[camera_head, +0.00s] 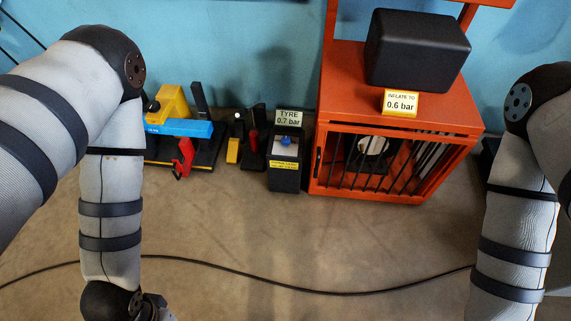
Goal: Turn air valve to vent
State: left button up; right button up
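A small black box (286,177) stands on the floor left of the orange cage. A sign on it (289,118) reads "TYRE 0.7 bar". A blue knob (286,141) sits on its top, and a yellow label (284,165) on its front is too small to read. The knob may be the air valve; its setting cannot be made out. My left forearm hangs down at the left, well away from the box, and its gripper fingers are out of frame. My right forearm runs down the right edge, and its gripper is out of frame.
The orange cage (399,190) holds a wheel-like round thing behind bars. On top are a black block (417,50) and a sign (400,103) reading "INFLATE TO 0.6 bar". Blue, yellow and red equipment (180,128) stands left. A cable (300,291) crosses otherwise clear floor.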

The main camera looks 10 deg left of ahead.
aim_at(286, 140)
jog(key=i+l, duration=0.2)
jog(key=i, duration=0.3)
jog(key=i+l, duration=0.15)
jog(key=i, duration=0.35)
jog(key=u, duration=0.05)
